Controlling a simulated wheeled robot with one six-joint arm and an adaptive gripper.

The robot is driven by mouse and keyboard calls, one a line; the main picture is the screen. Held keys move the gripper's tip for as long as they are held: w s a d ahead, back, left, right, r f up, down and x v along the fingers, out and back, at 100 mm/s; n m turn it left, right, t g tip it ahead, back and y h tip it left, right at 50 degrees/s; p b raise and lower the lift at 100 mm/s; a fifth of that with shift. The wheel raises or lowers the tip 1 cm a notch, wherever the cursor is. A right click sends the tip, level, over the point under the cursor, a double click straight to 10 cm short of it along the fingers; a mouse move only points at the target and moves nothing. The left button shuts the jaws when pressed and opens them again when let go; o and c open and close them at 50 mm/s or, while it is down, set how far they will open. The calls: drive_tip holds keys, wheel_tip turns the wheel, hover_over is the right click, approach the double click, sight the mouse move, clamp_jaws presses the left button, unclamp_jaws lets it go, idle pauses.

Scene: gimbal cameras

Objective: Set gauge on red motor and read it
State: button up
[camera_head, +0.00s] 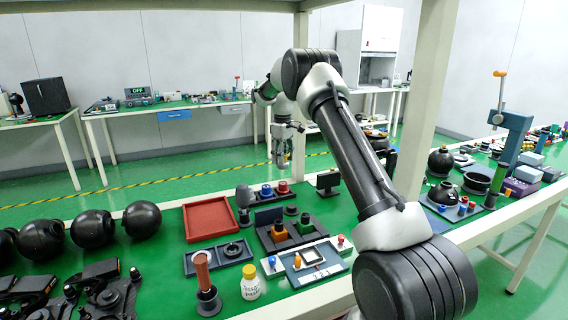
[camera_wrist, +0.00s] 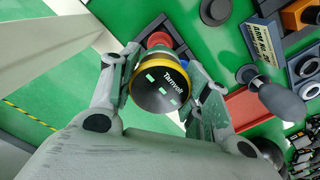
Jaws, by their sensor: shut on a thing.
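My gripper (camera_wrist: 163,57) is shut on a round dark gauge (camera_wrist: 160,88) with a yellow rim, pale lettering and small lit green marks on its face. In the head view my gripper (camera_head: 281,158) is above and behind the motor stand; the gauge is hard to make out there. The red motor (camera_head: 283,187) stands on a dark base beside the blue motor (camera_head: 266,190). In the wrist view a part of the red motor (camera_wrist: 158,40) shows beyond the gauge, with the rest hidden. Whether gauge and motor touch cannot be told.
A small black screen (camera_head: 328,181) stands right of the motors, and a grey-handled tool (camera_head: 244,197) left. A red tray (camera_head: 209,219) lies at front left. Several fixtures crowd the green bench front. A shelf post (camera_head: 424,90) rises right of my arm.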

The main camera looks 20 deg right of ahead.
hover_over(283, 183)
drive_tip(key=shift+f, duration=2.9)
drive_tip(key=shift+f, duration=1.25)
drive_tip(key=o, duration=1.1)
drive_tip(key=shift+o, duration=0.2)
drive_tip(key=shift+r, duration=0.1)
wheel_tip(283, 183, up, 12)
drive_tip(key=shift+f, duration=0.1)
